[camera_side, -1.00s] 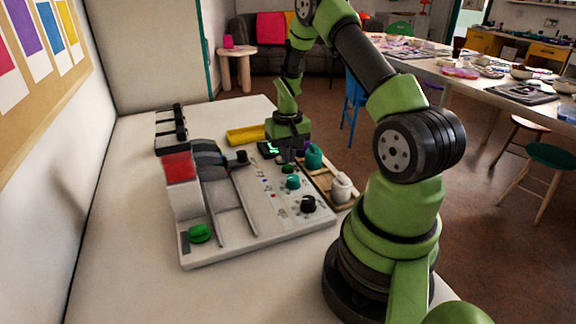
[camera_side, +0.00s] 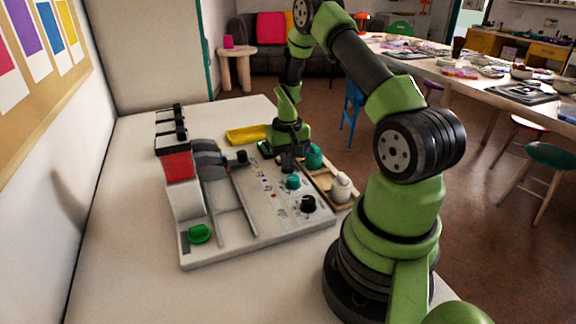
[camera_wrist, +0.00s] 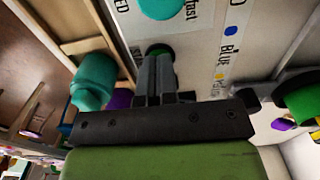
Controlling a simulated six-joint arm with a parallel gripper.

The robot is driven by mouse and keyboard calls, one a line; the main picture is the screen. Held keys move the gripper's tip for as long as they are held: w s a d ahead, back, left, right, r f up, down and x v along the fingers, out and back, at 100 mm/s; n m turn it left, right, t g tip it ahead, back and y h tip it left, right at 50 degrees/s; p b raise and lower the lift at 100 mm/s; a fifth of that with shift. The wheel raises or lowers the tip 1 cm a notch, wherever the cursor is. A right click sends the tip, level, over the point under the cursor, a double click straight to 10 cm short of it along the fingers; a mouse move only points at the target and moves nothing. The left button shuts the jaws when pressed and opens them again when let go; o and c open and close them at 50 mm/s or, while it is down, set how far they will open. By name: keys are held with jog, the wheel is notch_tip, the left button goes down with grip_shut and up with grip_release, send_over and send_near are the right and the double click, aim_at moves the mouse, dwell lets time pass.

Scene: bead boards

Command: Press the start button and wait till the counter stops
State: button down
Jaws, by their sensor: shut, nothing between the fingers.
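The pale bead board (camera_side: 240,245) lies on the white table. My gripper (camera_side: 287,168) is shut and empty, pointing down at the board's right part.
A teal knob (camera_side: 293,182) and a black knob (camera_side: 308,204) stand near the gripper. A wooden tray (camera_side: 325,185) holds a teal jar (camera_side: 314,156) and a white bottle (camera_side: 341,187).

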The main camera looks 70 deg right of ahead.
jog(key=shift+r, duration=3.55)
jog(key=a+r+n+t, duration=0.2)
jog(key=a+r+t, duration=0.1)
jog(key=a+r, duration=1.1)
jog(key=s+a+r+n+t+y, duration=0.1)
jog(key=s+a+r+t, duration=0.1)
jog(key=s+a, duration=0.3)
jog(key=s+a+r+n+t+y, duration=0.1)
jog(key=s+a+r+n+t, duration=0.1)
jog(key=s+a+r, duration=0.3)
jog(key=shift+s+a, duration=0.6)
jog(key=shift+a, duration=0.25)
dwell(0.4)
